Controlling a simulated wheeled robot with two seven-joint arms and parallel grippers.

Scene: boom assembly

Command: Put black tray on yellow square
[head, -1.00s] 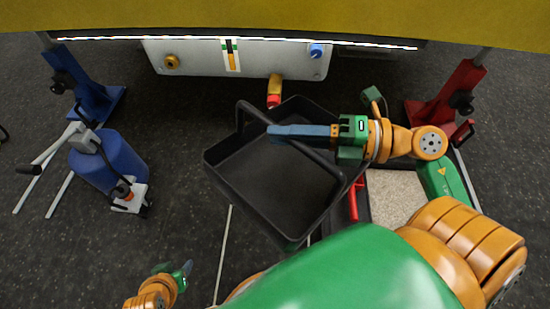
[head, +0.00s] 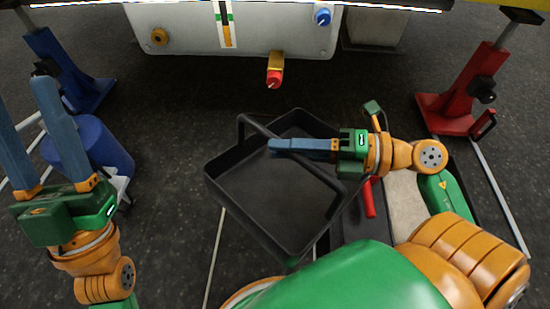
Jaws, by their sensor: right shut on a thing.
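The black tray (head: 265,205) is an open, deep box with a raised handle, held tilted in the middle of the head view. My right gripper (head: 275,146) is shut on the tray's handle, with its blue fingers lying across it. My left gripper (head: 22,100) is at the left edge, empty, with its two long blue fingers apart and pointing up in the picture. It is well away from the tray. I cannot make out a yellow square on the floor.
A grey panel (head: 190,32) with a red-tipped yellow fitting (head: 275,72) is beyond the tray. A blue stand (head: 65,65) and blue cylinder (head: 100,150) stand left, a red stand (head: 462,100) right. The dark floor between panel and tray is clear.

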